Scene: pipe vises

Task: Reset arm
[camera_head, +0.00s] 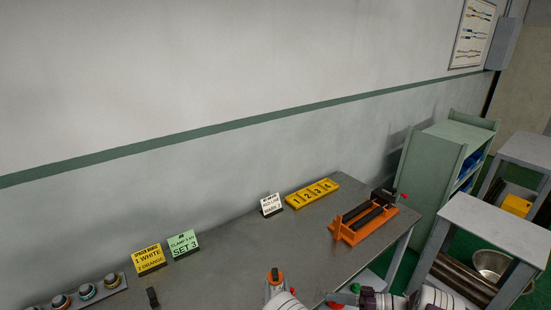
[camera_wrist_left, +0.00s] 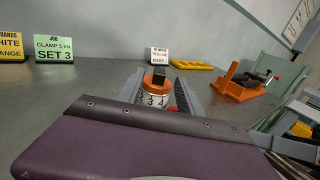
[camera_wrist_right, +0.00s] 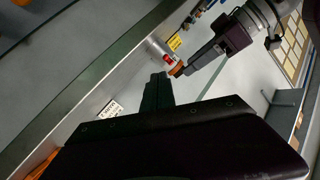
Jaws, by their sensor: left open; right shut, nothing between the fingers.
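In the left wrist view my left gripper (camera_wrist_left: 160,80) is open. Its fingers stand on either side of a white numbered cylinder (camera_wrist_left: 153,100) with an orange band and a black top; I cannot tell whether they touch it. The cylinder's orange top (camera_head: 275,276) shows at the bottom of the head view. My right gripper (camera_wrist_right: 156,82) is shut and empty, with its dark fingers together in the right wrist view. The left gripper and the cylinder's orange part (camera_wrist_right: 177,70) show beyond it there.
An orange vise (camera_head: 360,222) stands at the bench's right end, beside a yellow numbered tray (camera_head: 312,193). A white card (camera_head: 271,204), a green card (camera_head: 183,244) and a yellow card (camera_head: 149,259) stand along the back. A rack of ringed pieces (camera_head: 60,301) lies at far left.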

